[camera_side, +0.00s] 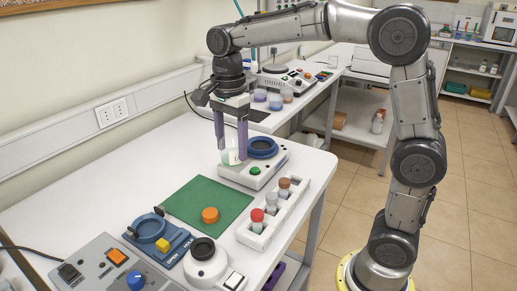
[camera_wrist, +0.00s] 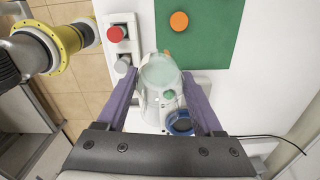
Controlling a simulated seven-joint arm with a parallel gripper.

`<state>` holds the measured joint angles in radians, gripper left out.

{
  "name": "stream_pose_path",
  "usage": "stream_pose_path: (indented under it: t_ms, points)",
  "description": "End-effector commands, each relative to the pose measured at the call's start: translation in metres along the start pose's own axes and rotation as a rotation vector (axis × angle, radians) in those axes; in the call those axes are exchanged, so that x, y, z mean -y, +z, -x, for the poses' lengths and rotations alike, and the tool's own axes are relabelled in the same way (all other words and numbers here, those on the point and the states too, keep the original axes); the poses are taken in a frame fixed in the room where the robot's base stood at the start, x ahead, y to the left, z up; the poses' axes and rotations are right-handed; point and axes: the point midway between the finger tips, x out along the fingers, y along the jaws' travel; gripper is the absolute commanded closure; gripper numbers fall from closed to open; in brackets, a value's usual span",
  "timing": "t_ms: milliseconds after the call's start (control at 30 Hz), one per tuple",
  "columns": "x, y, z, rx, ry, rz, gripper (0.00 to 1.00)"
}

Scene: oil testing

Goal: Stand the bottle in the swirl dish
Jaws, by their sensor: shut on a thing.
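The blue round dish (camera_side: 262,146) sits on a white machine with a green button, just right of the bottle in the side view. The dish also shows in the wrist view (camera_wrist: 180,123), partly hidden by the bottle and a finger. The bottle is beside the dish, not in it; its height above the surface is unclear.
An orange cap (camera_side: 209,215) lies on a green mat (camera_side: 190,199). A white rack (camera_side: 262,232) holds several capped vials near the table edge. A blue holder (camera_side: 149,230), a white round device (camera_side: 205,262) and a control box (camera_side: 105,270) stand in front. The mat is otherwise clear.

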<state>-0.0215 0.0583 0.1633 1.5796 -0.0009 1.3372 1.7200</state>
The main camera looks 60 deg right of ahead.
Motion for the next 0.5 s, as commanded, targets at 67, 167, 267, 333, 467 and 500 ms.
stream_pose_path:
  t_ms: [67,167,267,333,467,500]
  points:
    - [-0.001,-0.037,0.007,0.0,-0.005,-0.097,0.98]
    - [-0.006,-0.077,0.014,0.0,-0.003,-0.205,0.98]
    - [-0.014,-0.112,0.02,-0.001,-0.003,-0.304,0.98]
    - [-0.02,-0.133,0.023,-0.001,-0.002,-0.364,0.98]
    - [-0.029,-0.161,0.027,-0.001,-0.002,-0.448,0.98]
    - [-0.031,-0.166,0.028,-0.001,-0.001,-0.465,0.98]
